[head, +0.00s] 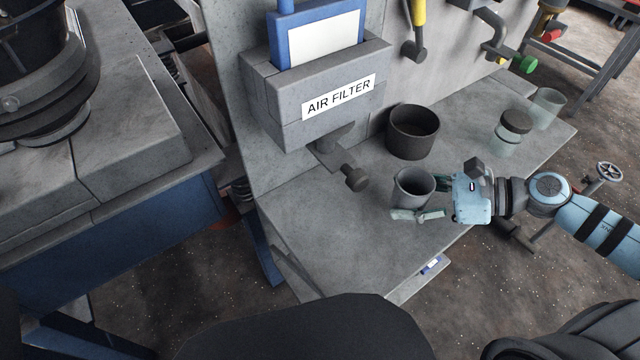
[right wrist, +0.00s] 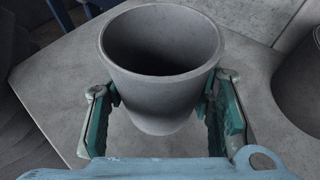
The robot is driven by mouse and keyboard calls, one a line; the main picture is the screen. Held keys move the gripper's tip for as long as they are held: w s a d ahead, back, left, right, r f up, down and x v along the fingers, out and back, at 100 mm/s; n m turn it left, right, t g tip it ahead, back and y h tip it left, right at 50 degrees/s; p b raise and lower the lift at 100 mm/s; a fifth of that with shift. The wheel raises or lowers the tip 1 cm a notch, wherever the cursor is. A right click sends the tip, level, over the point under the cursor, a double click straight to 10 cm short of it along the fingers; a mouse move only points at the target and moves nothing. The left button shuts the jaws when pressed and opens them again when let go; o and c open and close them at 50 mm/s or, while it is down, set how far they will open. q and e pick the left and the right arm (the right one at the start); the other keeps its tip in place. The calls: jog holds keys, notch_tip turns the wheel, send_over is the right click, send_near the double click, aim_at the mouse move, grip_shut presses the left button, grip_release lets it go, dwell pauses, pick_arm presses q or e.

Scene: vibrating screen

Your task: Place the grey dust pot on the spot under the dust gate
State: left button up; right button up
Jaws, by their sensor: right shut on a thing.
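The grey dust pot (head: 412,188) is an open-topped tapered cup, upright over the right part of the grey bench. My right gripper (head: 418,214) is shut on it from the right, near the bench's front edge. In the right wrist view the pot (right wrist: 160,65) sits between the two teal-padded fingers (right wrist: 165,110). I cannot tell whether its base touches the bench. The dust gate (head: 340,165), a metal slide with a dark knob, sticks out under the box labelled AIR FILTER (head: 335,95), left of the pot. My left gripper is not in view.
A larger dark pot (head: 413,132) stands on the bench (head: 330,235) just behind the grey pot. A yellow-handled lever (head: 418,30) hangs above. The bench front left is clear.

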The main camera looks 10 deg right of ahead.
aim_at(397, 198)
jog(key=a, duration=0.2)
jog(key=a+b, duration=0.1)
jog(key=shift+w+a+r, duration=0.1)
jog(key=shift+w+r, duration=0.15)
jog(key=shift+w, duration=0.05)
jog(key=w+a, duration=0.1)
jog(key=a, duration=0.1)
jog(key=w+a+p, duration=0.1)
jog(key=w+a, duration=0.3)
jog(key=a, duration=0.1)
jog(key=shift+w, duration=0.2)
jog(key=shift+a, duration=0.45)
jog(key=a, duration=0.1)
jog(key=w+a+p, duration=0.1)
jog(key=shift+w+a+r, duration=0.1)
jog(key=shift+w+a, duration=0.2)
jog(key=shift+a, duration=0.05)
jog(key=shift+w+a+f, duration=0.1)
jog(key=shift+w+f, duration=0.05)
jog(key=shift+f, duration=0.9)
jog(key=shift+b, duration=0.3)
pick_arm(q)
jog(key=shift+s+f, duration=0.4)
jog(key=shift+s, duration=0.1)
pick_arm(e)
jog(key=o, duration=1.2)
jog(key=shift+f, duration=0.1)
